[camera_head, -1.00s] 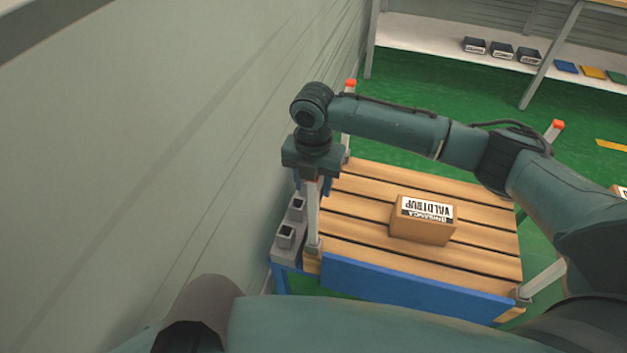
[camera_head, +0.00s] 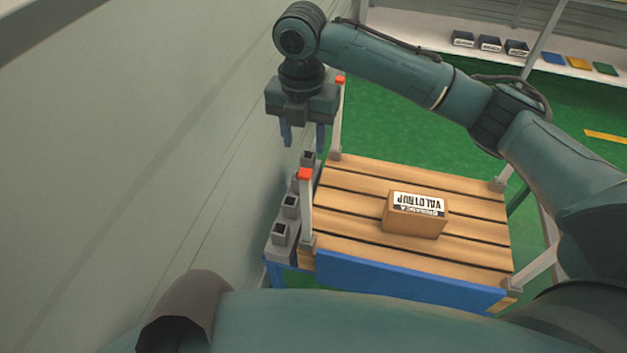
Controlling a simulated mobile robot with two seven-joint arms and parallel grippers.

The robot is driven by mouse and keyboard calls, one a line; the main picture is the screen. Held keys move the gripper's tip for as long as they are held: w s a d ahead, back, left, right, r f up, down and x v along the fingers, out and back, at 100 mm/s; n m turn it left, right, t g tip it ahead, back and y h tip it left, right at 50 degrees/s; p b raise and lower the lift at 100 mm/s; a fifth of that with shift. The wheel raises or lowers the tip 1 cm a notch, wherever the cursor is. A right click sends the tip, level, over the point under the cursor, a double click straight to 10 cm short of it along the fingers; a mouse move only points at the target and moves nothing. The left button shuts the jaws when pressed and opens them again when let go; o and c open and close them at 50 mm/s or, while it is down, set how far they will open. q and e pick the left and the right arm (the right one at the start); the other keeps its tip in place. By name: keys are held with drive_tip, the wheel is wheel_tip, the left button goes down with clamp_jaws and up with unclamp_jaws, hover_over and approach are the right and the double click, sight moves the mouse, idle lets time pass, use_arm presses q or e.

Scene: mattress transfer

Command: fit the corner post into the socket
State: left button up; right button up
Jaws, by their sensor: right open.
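The corner post (camera_head: 306,212) is pale with a red cap. It stands upright at the front left corner of the slatted deck (camera_head: 350,225), its foot in the corner bracket (camera_head: 308,243), which I take to be the socket; how deep it sits cannot be seen. My right gripper (camera_head: 303,139) is above and beyond the post's red cap, pointing down, with its two blue-grey fingers apart and nothing between them. It is clear of the post. My left gripper is not in view.
A grey rack with square holes (camera_head: 280,235) runs along the cart's left side, close to the wall (camera_head: 130,170). Another red-capped post (camera_head: 338,120) stands at the back left, and a pale post (camera_head: 535,266) at the front right. A cardboard box (camera_head: 414,220) lies on the deck.

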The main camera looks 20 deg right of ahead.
drive_tip(key=s+a+f+m+t+y, duration=0.2)
drive_tip(key=s+a+f+m+y, duration=0.2)
drive_tip(key=a+f+m, duration=0.25)
drive_tip(key=s+a+f+m+t+y, duration=0.35)
drive_tip(key=a+f+m, duration=0.25)
drive_tip(key=f, duration=0.2)
drive_tip(key=s+d+f+m+t+h, duration=0.2)
drive_tip(key=s+d+m+t, duration=0.4)
drive_tip(key=s+d+m, duration=0.4)
drive_tip(key=d+m+h, duration=0.1)
drive_tip(key=m, duration=0.3)
drive_tip(key=shift+s+f, duration=0.1)
drive_tip(key=shift+f, duration=0.05)
